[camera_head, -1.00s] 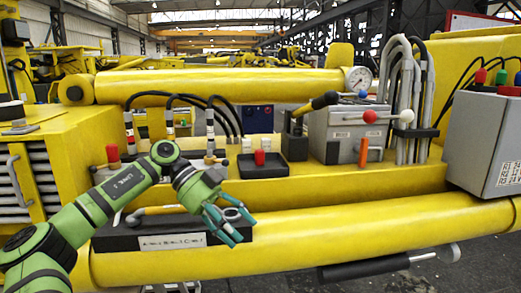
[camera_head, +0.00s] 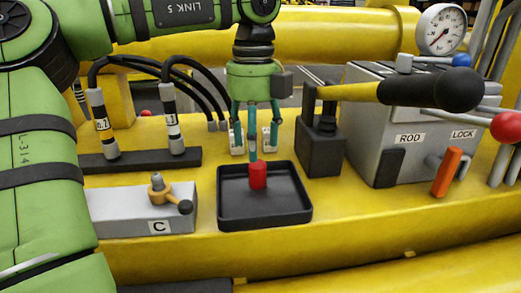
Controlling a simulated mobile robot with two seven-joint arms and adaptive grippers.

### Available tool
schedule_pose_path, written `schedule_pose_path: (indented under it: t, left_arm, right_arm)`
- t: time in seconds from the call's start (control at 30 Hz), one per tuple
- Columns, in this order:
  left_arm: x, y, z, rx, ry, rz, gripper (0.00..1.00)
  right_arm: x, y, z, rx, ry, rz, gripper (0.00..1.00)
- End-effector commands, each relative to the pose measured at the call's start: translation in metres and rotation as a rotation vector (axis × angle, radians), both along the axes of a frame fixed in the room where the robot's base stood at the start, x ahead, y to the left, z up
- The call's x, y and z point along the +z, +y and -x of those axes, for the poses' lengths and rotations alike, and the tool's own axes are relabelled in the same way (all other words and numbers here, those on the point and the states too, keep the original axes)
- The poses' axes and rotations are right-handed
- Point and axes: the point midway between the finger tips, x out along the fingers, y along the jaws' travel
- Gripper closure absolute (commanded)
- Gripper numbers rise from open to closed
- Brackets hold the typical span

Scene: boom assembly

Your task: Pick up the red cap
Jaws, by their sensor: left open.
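The red cap (camera_head: 258,176) stands upright in a shallow black tray (camera_head: 228,215) on the yellow surface. My left gripper (camera_head: 254,140) points straight down above the tray, its teal fingers spread open and empty. One finger overlaps the top edge of the cap in the picture; I cannot tell whether it touches. My right gripper is not in view.
A black block (camera_head: 320,150) and a grey lever box (camera_head: 405,150) stand right of the tray, with a thick yellow-and-black lever (camera_head: 440,90) sticking out. A grey block marked C (camera_head: 120,213) and hose fittings stand left. White pieces are behind the fingers.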

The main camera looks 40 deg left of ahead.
Motion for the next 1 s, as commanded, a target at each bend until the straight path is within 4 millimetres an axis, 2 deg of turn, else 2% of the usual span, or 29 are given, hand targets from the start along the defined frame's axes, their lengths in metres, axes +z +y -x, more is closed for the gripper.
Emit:
schedule_pose_path:
  t: [0.17,0.37,0.5,0.63,0.87,0.9,0.97,1.0]
  left_arm:
    - [-0.008,-0.002,0.000,-0.008,0.004,-0.008,0.40]
    - [-0.030,-0.005,-0.001,-0.008,0.006,-0.004,0.40]
    - [-0.052,-0.006,-0.002,-0.005,0.007,-0.006,0.40]
    - [-0.066,-0.006,-0.002,-0.003,0.004,-0.007,0.40]
    - [-0.070,-0.006,-0.003,-0.002,-0.001,-0.007,0.40]
    - [-0.070,-0.006,-0.003,-0.002,-0.001,-0.007,0.44]
    - [-0.070,-0.006,-0.003,-0.002,-0.001,-0.007,0.68]
    - [-0.070,-0.006,-0.003,-0.002,-0.001,-0.007,0.84]
  right_arm:
    - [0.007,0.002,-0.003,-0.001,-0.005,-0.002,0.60]
    - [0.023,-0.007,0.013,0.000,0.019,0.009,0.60]
    - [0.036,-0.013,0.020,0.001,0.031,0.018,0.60]
    - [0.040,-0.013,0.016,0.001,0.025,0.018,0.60]
    - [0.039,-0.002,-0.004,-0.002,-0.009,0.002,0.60]
    - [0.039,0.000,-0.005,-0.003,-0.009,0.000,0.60]
    - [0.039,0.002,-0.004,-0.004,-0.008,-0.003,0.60]
    - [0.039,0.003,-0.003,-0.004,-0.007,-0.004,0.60]
